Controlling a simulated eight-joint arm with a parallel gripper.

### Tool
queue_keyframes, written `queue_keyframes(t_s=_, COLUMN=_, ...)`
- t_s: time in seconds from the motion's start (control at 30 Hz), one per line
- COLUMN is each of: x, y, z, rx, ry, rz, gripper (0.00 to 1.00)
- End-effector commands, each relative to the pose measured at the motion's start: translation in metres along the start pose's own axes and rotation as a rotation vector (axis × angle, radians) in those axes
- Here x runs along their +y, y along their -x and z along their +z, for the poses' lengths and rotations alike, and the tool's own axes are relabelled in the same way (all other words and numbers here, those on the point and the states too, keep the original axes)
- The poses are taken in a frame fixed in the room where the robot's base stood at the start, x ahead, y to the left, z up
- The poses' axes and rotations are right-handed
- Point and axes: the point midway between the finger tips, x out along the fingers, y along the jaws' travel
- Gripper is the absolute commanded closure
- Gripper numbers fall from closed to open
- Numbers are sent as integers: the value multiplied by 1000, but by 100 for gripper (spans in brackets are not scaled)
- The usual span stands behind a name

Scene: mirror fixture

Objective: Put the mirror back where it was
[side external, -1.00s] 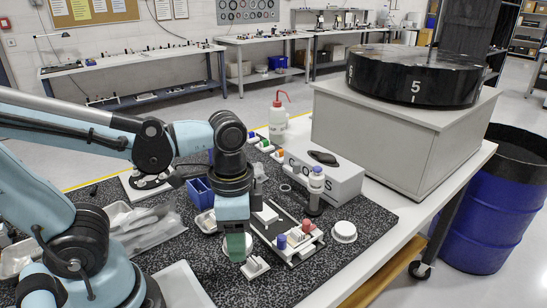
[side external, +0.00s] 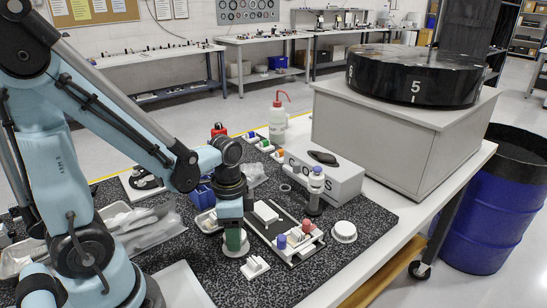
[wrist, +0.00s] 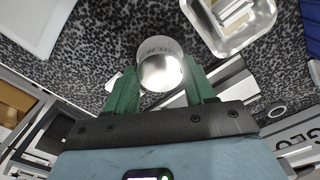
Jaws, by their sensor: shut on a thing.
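The mirror (wrist: 160,72), a short round cylinder with a bright reflective face and small print on its rim, is between the green fingers of my gripper (wrist: 163,90) in the wrist view. In the side view my gripper (side external: 236,240) points down just left of a white fixture (side external: 310,250) with a blue knob and a red knob. A pale round edge shows at the green fingers there. They hide most of the mirror, and I cannot tell whether it touches the mat.
A small white stepped block (side external: 255,268) is just in front of my gripper. A white round cap (side external: 343,232), a dark post with a bottle-like top (side external: 316,181) and a grey box (side external: 335,180) stand to the right. A metal tray (side external: 207,221) is close on the left.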

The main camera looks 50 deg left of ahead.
Motion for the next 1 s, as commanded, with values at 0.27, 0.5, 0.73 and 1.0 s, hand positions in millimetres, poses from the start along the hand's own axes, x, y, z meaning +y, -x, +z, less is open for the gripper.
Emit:
queue_keyframes(t_s=0.27, x=0, y=-17, z=0, rx=0, ry=0, rz=-1, gripper=83)
queue_keyframes(t_s=0.5, x=0, y=-17, z=0, rx=0, ry=0, rz=-1, gripper=83)
queue_keyframes(t_s=0.73, x=0, y=-20, z=0, rx=0, ry=0, rz=-1, gripper=35)
queue_keyframes(t_s=1.0, x=0, y=-20, z=0, rx=0, ry=0, rz=-1, gripper=20)
